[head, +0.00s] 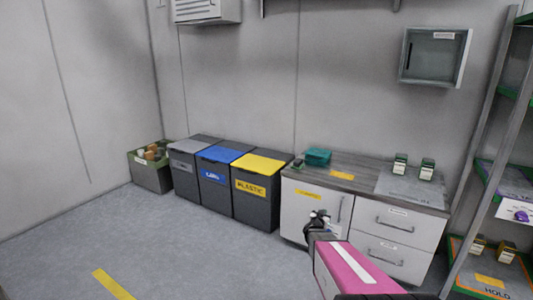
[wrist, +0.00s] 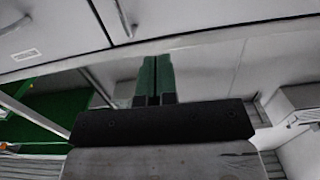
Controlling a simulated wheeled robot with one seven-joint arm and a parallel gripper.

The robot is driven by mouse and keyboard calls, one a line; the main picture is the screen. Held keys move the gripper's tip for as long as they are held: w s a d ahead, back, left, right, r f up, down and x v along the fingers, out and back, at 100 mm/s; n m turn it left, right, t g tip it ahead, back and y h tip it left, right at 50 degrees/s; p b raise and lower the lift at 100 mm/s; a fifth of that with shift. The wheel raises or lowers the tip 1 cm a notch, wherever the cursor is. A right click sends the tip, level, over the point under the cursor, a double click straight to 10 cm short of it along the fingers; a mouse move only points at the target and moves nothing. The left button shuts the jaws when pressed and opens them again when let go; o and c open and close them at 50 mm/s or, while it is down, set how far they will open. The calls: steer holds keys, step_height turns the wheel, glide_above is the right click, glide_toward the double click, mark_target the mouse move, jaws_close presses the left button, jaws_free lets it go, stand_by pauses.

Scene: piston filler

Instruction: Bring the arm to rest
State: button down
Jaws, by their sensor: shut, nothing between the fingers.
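My arm, with a pink link (head: 350,268), reaches up from the lower right of the head view, in front of the white drawer cabinet (head: 385,245). A dark joint at its far end shows before the cabinet's left door; I cannot make out the fingers there. In the wrist view my gripper (wrist: 154,68) shows as two green fingers side by side, shut and empty. Nothing touches the fingertips. A white front with a handle and a label (wrist: 25,55) crosses the upper left of the wrist view, beyond the fingers.
Grey, blue and yellow-lidded bins (head: 258,164) stand left of the cabinet, beside a crate (head: 150,175) holding items. On the counter are a teal case (head: 318,157) and two small boxes (head: 400,165). A green-edged shelf rack (head: 480,165) stands at right. The floor at left is clear.

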steer(key=s+a+r+n+g+y, duration=0.2)
steer(key=s+a+n+g+y, duration=0.35)
steer(key=a+y, duration=0.65)
steer(key=s+a+r+g+h, duration=0.1)
steer(key=s+g, duration=0.2)
steer(key=s, duration=0.4)
steer(key=s+a+r+n+g, duration=0.1)
steer(key=s+a+g, duration=0.1)
steer(key=s, duration=0.6)
steer(key=s+a+r+g+h, duration=0.1)
steer(key=s+g, duration=0.3)
steer(key=s, duration=0.4)
steer(key=shift+a+r+h, duration=0.25)
steer(key=shift+a+h, duration=0.05)
steer(key=shift+a, duration=0.05)
